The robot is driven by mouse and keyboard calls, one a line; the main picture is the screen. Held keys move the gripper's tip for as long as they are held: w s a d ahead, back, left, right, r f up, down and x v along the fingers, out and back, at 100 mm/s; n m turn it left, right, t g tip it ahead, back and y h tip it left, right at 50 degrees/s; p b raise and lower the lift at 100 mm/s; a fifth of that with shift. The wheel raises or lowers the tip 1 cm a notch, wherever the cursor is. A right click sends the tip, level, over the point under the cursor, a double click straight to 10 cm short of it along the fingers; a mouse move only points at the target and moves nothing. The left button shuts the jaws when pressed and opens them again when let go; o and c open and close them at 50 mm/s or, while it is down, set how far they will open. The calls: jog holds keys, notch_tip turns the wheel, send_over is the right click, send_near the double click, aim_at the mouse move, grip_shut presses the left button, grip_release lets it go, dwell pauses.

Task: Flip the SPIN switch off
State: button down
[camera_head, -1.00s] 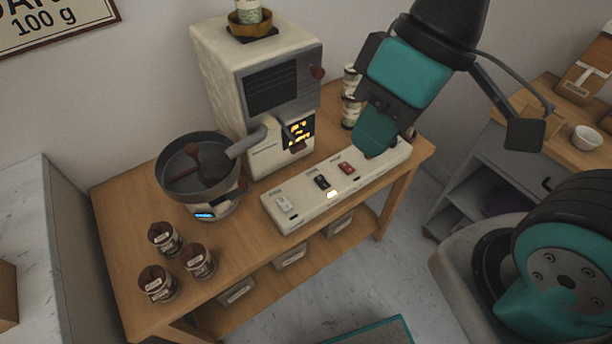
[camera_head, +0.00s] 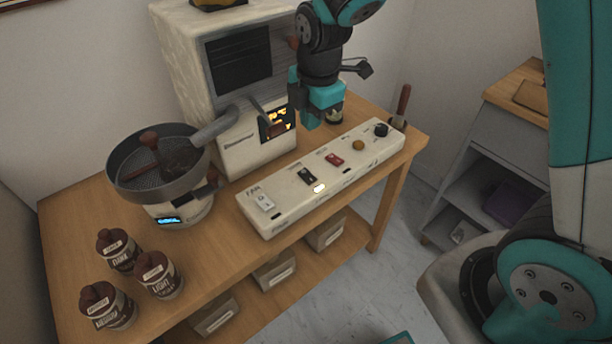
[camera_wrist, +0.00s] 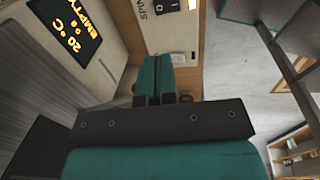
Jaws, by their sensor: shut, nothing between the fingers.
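The long cream switch panel (camera_head: 290,213) lies along the front of the table. The black SPIN switch (camera_head: 307,175) sits on it between a white FAN switch and a red switch, with a lit lamp (camera_head: 320,188) in front of it. In the wrist view the SPIN label and black switch (camera_wrist: 166,5) show at the top edge, with the lamp lit beside them. My gripper (camera_head: 318,122) is shut and empty, above and behind the panel near the roaster's front. Its teal fingers (camera_wrist: 152,72) point toward the panel in the wrist view. I cannot tell the switch's tilt.
The cream roaster (camera_head: 245,160) with a lit display stands close behind the panel. A round cooling pan (camera_head: 135,180) is at its left. Several labelled jars (camera_head: 158,275) stand at front left. The panel also carries a red switch (camera_head: 334,159), an amber button (camera_head: 358,146) and a black knob (camera_head: 381,130).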

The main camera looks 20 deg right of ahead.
aim_at(305, 171)
jog(key=shift+w+d+f, duration=0.1)
jog(key=shift+f, duration=0.05)
jog(key=f, duration=0.4)
jog(key=w+f, duration=0.1)
jog(key=f, duration=0.9)
jog(key=shift+w+a, duration=0.25)
jog(key=shift+a, duration=0.05)
